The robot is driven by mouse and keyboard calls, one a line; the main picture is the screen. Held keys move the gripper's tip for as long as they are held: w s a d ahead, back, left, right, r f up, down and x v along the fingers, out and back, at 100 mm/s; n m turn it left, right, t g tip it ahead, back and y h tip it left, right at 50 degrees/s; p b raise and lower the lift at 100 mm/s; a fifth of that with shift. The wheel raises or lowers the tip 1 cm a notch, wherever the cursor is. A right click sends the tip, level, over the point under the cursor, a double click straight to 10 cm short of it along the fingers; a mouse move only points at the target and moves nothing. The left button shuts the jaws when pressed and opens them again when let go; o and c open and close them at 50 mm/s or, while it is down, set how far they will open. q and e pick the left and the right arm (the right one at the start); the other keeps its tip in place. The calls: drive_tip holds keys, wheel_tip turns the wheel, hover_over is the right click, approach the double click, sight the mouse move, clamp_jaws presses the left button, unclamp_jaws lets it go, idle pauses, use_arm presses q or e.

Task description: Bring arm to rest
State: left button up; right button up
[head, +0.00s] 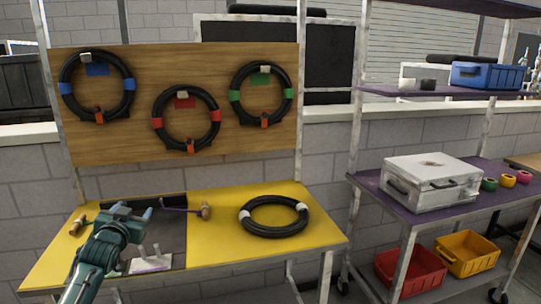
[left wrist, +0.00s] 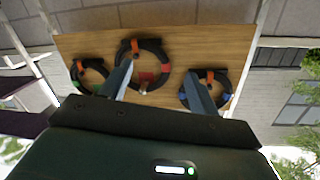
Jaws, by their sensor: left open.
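My left arm comes in from the lower left of the head view. Its teal gripper (head: 132,211) is over the left part of the yellow-topped table (head: 227,238). In the left wrist view the two fingers of my left gripper (left wrist: 160,78) stand well apart with nothing between them but the distant board. That view shows the board upside down. My right arm and gripper are not in view.
A wooden board (head: 218,70) holds coils taped blue (head: 68,75), red (head: 157,124) and green (head: 234,96). A white-taped coil (head: 275,231) lies on the table. A shelf rack at right holds a white case (head: 430,184), a blue bin (head: 487,76) and red (head: 410,272) and yellow (head: 466,255) bins.

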use_arm(q)
drive_tip(key=s+d+f+m+g+h, duration=0.1)
drive_tip(key=s+d+f+h, duration=0.1)
drive_tip(key=s+d+f, duration=0.55)
drive_tip(key=s+d+f+m+g+h, duration=0.15)
drive_tip(key=s+d+f, duration=0.25)
drive_tip(key=s+f, duration=0.55)
drive_tip(key=s+d+f+g+h, duration=0.1)
drive_tip(key=s+d+f, duration=0.3)
drive_tip(key=s, duration=0.7)
drive_tip(key=s+d+f+n+g+h, duration=0.1)
drive_tip(key=s+d+f, duration=0.4)
drive_tip(key=s, duration=0.6)
drive_tip(key=shift+s+d+g, duration=0.25)
drive_tip(key=shift+d+g, duration=0.4)
drive_tip(key=shift+g, duration=0.2)
